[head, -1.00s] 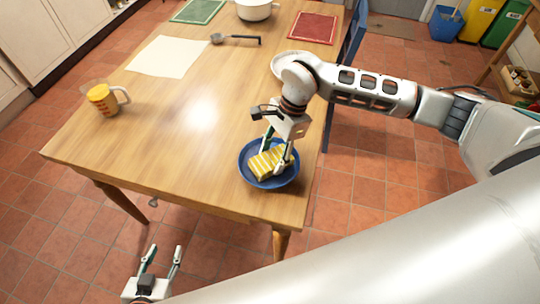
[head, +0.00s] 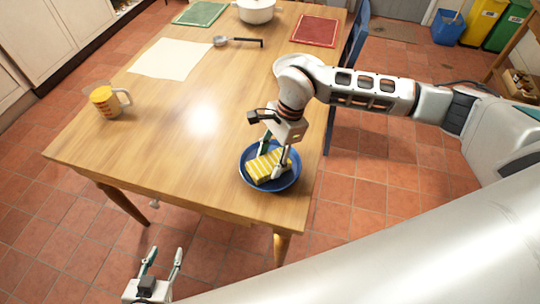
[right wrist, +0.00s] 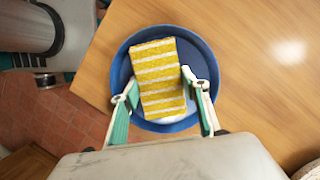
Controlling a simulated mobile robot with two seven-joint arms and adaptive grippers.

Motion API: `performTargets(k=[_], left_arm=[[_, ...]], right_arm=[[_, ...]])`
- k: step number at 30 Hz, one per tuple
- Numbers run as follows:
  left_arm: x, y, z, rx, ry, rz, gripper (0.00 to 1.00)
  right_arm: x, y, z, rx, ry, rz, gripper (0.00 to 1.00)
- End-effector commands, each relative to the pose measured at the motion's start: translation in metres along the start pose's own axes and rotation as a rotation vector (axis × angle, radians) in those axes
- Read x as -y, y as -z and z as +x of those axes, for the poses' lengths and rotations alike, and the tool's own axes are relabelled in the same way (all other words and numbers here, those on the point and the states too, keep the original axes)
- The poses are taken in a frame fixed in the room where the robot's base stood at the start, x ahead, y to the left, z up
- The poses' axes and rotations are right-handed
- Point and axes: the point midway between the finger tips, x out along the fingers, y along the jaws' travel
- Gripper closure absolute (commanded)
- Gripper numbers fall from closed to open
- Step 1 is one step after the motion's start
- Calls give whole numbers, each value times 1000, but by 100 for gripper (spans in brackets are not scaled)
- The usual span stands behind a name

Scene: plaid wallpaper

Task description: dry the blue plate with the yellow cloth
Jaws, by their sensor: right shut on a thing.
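The blue plate (head: 290,182) lies on the wooden table near its front right corner. The yellow cloth (head: 266,166), with white stripes, lies folded in the plate. My right gripper (head: 270,163) reaches down from above and is shut on the cloth. In the right wrist view the cloth (right wrist: 158,75) lies between the two fingers (right wrist: 160,92), with the plate (right wrist: 120,65) around it. My left gripper (head: 162,262) is open and empty, low in front of the table and away from the plate.
The wooden table (head: 170,150) also bears a yellow cup (head: 104,101), a pale cloth (head: 170,58), a ladle (head: 238,41), a white pot (head: 256,10), a red mat (head: 315,31) and a green mat (head: 201,12). A blue chair (head: 352,45) stands at the right edge. The table's middle is clear.

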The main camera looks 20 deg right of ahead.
Motion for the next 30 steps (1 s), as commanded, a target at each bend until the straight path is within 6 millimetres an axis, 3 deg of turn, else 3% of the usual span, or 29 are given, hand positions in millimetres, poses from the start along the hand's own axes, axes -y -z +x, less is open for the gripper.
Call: performTargets(k=[6, 18, 30], left_arm=[[0, 2, -1, -1, 0, 0, 60], [-1, -4, 2, 1, 0, -1, 60], [0, -1, 1, 0, 0, 0, 60]], right_arm=[[-5, 7, -2, -1, -1, 2, 72], [6, 16, -2, -1, 1, 1, 72], [10, 2, -3, -1, -1, 0, 72]])
